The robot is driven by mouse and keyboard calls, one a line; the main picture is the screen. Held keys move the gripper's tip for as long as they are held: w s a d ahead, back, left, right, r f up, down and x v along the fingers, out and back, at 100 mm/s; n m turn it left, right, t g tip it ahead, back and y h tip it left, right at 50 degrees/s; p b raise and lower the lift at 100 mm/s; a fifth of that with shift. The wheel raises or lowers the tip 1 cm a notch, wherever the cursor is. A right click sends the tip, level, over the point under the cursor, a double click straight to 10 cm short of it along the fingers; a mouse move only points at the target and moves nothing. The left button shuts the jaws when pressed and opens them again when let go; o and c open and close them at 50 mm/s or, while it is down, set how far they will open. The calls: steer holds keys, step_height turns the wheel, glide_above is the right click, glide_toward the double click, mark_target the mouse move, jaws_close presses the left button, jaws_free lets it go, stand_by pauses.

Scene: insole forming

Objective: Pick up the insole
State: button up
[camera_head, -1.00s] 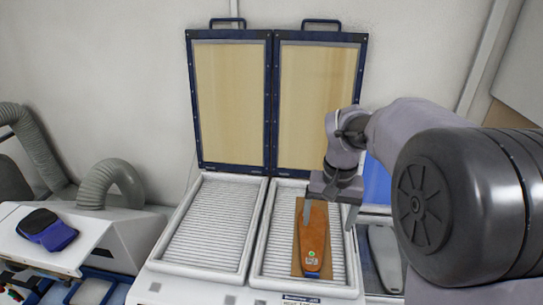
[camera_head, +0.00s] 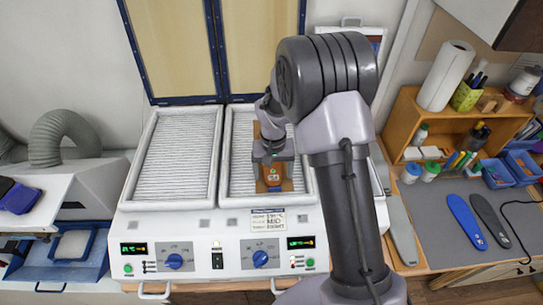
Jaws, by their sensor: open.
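The left ribbed bed (camera_head: 180,155) is empty. The raised framed lids (camera_head: 170,45) stand behind. A control panel (camera_head: 215,255) fronts the machine. At right, a blue insole (camera_head: 467,220) and dark insole (camera_head: 492,220) lie on a grey bench near a wooden organizer (camera_head: 405,110).

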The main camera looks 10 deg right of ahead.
steer(key=shift+w+d+f, duration=0.1)
steer(key=shift+f, duration=0.15)
steer(key=c, duration=1.6)
steer(key=shift+r, duration=0.45)
step_height(320, 180, up, 2)
steer(key=shift+r+b, duration=0.25)
steer(key=shift+b, duration=0.2)
steer(key=s+b, duration=0.1)
steer(key=s, duration=0.4)
steer(key=s+a+r+b, duration=0.1)
steer(key=s, duration=0.4)
steer(key=s+a+b, duration=0.1)
steer(key=s, duration=0.5)
steer(key=shift+r+b, duration=0.3)
steer(key=shift+r, duration=0.05)
